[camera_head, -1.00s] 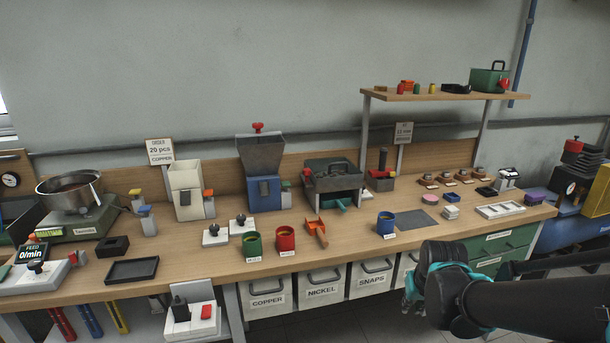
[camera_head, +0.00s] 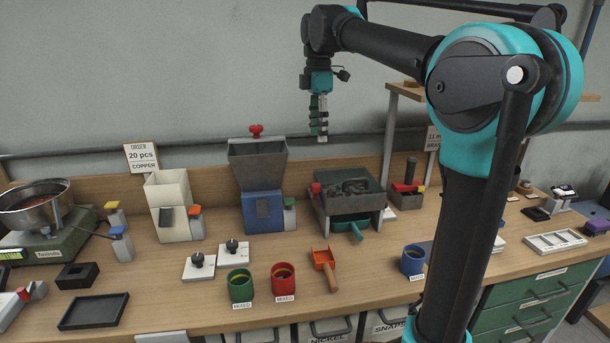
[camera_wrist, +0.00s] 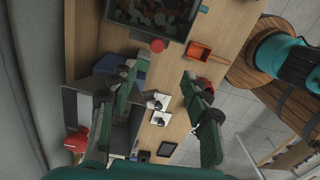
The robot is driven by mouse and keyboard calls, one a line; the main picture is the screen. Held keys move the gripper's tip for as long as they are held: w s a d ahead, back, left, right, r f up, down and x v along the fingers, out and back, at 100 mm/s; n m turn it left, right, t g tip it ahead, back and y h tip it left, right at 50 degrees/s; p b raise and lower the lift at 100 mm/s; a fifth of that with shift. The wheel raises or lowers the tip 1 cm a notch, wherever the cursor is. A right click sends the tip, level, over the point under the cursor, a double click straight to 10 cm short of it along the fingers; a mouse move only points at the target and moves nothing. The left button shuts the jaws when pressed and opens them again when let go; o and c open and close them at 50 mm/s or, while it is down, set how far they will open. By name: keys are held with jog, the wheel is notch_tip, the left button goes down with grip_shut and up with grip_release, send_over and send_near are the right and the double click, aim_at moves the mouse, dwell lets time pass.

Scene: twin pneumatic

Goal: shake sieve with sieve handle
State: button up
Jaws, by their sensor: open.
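The sieve (camera_head: 350,205) is a dark box-shaped tray of small dark pieces, on a stand at the back of the bench. A red knob (camera_head: 316,188) at its left side looks like the sieve handle. In the wrist view the sieve (camera_wrist: 117,16) is at the top edge, with the red knob (camera_wrist: 158,45) just below it. My gripper (camera_head: 319,138) hangs pointing down, well above the sieve and a little to its left. In the wrist view its green fingers (camera_wrist: 159,75) are spread apart with nothing between them.
A grey hopper (camera_head: 258,165) on a blue base stands left of the sieve. An orange scoop (camera_head: 323,262), red cup (camera_head: 283,279), green cup (camera_head: 240,285) and blue cup (camera_head: 413,260) stand in front. A shelf post (camera_head: 390,130) rises right of the sieve.

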send_near(315, 185)
jog(key=shift+n, duration=0.4)
notch_tip(315, 185, down, 9)
jog(key=shift+s+d+f, duration=0.1)
jog(key=shift+c, duration=0.4)
grip_shut()
jog(key=shift+s, duration=0.1)
